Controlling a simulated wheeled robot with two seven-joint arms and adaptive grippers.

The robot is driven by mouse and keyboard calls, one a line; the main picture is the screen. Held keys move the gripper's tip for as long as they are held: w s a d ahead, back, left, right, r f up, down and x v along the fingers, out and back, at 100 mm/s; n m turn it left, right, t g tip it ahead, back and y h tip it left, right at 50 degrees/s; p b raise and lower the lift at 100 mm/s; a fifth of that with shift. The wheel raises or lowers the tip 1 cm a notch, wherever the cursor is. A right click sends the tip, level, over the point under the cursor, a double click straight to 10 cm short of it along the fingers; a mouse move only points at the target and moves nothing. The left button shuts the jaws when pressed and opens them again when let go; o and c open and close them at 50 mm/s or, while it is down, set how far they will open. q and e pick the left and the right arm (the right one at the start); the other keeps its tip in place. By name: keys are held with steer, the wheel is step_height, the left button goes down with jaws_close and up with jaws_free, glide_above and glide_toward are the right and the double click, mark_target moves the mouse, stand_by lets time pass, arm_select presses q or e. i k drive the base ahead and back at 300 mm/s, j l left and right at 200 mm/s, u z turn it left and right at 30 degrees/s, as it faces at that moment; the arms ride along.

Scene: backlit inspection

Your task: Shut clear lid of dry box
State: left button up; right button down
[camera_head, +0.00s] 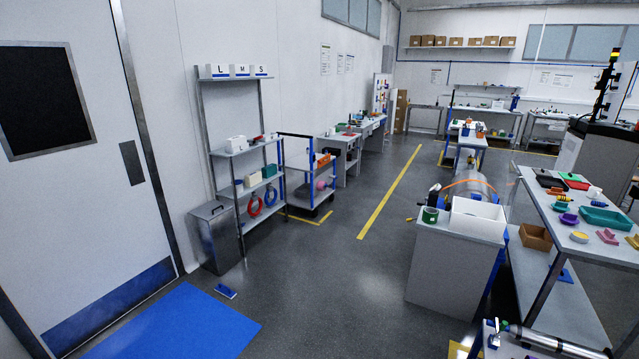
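A white open-topped box (477,218) stands on a grey cabinet (452,262) right of the middle. A faint clear panel seems to rise at its right side; I cannot tell for sure whether it is a raised lid. I see no other thing that I can name as the dry box. Neither of my grippers shows in the head view.
A green roll (430,214) stands beside the box. A workbench (618,251) with coloured parts is at the right, and a metal cylinder (555,342) lies at the bottom right. Shelves (242,150) and a bin (216,236) line the left wall. The middle floor is clear.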

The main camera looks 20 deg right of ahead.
mark_target(513, 174)
steer(key=i+z, duration=0.35)
steer(key=i, duration=0.15)
steer(key=i+z, duration=0.35)
steer(key=i+j+z, duration=0.1)
steer(key=i+z, duration=0.4)
steer(key=i, duration=0.4)
steer(key=i+l+z, duration=0.1)
steer(key=i+z, duration=0.15)
steer(key=i, duration=0.55)
steer(key=i+l+z, duration=0.1)
steer(key=i+l, duration=0.3)
steer(key=i, duration=0.25)
steer(key=l+z, duration=0.05)
